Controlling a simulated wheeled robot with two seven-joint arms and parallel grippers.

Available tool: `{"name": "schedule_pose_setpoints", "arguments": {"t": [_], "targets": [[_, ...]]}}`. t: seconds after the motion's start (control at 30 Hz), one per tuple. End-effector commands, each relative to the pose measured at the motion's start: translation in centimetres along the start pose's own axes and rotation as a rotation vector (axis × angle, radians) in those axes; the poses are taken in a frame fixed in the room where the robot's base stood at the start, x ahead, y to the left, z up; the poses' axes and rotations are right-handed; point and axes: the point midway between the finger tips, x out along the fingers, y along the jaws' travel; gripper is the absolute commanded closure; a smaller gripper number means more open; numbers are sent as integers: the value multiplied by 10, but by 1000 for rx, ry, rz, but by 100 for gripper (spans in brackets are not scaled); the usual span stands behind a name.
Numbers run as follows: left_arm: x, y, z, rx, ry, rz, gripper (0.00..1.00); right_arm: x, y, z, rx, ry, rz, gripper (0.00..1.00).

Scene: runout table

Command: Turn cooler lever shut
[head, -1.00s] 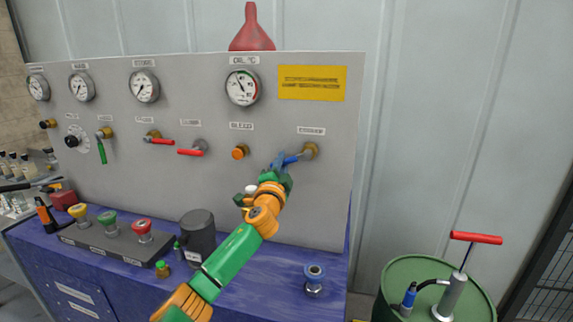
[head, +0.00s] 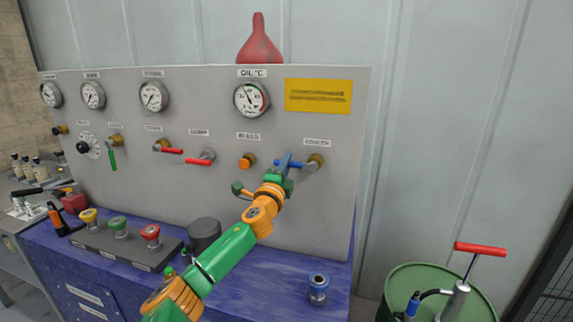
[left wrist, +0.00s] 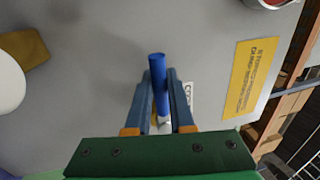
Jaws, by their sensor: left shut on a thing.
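The cooler lever (head: 296,164) has a blue handle on a brass valve (head: 316,160) at the right of the grey panel, under a label reading COOLER. The handle points left from the valve, about level. My left gripper (head: 284,161) is at the handle, its blue fingers on either side of it. In the left wrist view the blue handle (left wrist: 158,72) stands between the fingers (left wrist: 161,92), which are shut on it. The fingers partly hide the handle in the head view. My right gripper is not in view.
Left of the lever are an orange bleed knob (head: 247,161) and two red-handled levers (head: 201,161). Below are a dark grey cylinder (head: 204,233) and a blue-topped fitting (head: 318,288) on the blue bench. A green drum (head: 408,280) with a red-handled pump stands at right.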

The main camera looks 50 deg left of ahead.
Motion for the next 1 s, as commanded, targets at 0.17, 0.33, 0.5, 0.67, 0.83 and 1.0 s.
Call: {"name": "schedule_pose_setpoints", "arguments": {"t": [0.17, 0.33, 0.5, 0.67, 0.83, 1.0], "targets": [[0, -4, 1, 3, -2, -7, 100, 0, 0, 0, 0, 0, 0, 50], [0, -4, 1, 2, -2, -7, 58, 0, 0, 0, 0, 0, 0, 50], [0, -3, 1, 1, -1, -5, 49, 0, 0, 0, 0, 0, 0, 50], [0, -2, 1, 1, -1, -3, 49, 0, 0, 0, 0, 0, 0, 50], [-16, 2, 1, 3, 0, -4, 49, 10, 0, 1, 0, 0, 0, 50], [-42, 4, 0, 4, 1, -2, 49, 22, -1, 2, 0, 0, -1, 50]]}}
